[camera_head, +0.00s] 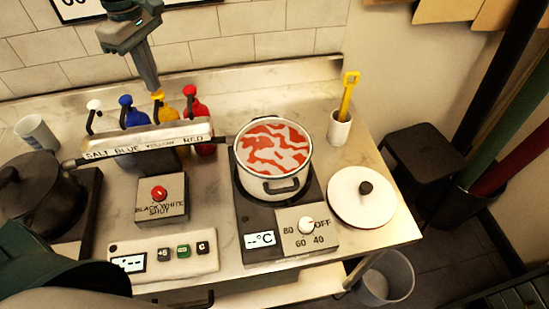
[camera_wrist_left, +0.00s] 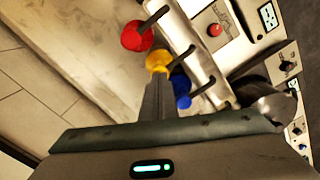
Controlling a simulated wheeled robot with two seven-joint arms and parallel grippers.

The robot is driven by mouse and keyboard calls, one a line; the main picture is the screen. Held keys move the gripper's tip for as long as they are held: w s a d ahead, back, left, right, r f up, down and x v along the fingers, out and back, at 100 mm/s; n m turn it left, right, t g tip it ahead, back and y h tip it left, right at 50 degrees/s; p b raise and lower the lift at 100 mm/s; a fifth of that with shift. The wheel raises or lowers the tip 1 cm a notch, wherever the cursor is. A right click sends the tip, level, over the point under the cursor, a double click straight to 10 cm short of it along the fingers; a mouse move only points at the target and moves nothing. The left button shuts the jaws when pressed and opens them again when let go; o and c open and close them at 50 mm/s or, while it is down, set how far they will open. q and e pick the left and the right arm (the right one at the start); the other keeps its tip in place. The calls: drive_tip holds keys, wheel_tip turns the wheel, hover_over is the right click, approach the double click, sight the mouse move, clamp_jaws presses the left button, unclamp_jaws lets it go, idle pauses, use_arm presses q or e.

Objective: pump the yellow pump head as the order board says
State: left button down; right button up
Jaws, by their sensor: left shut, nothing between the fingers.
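The yellow pump head (camera_head: 159,103) stands in the row behind the label bar, between the blue pump head (camera_head: 131,112) and the red pump head (camera_head: 192,103). My left gripper (camera_head: 155,88) is shut and empty, pointing down with its fingertips right at the top of the yellow head. In the left wrist view the closed fingers (camera_wrist_left: 155,100) end by the yellow head (camera_wrist_left: 158,61); I cannot tell whether they touch it. The order board (camera_head: 75,8) is cut off at the top edge, so its order is not readable. My right gripper is not in view.
The white pump head (camera_head: 94,105) is at the row's left end. The label bar (camera_head: 150,142) runs in front of the pumps. A pot of red-and-white contents (camera_head: 272,148) sits on a hot plate to the right. A dark pot (camera_head: 40,190) stands at the left.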

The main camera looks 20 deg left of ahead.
use_arm(q)
drive_tip(key=shift+r, duration=0.15)
drive_tip(key=shift+r+p, duration=0.9)
drive_tip(key=shift+r, duration=2)
drive_tip(key=shift+d+f, duration=0.1)
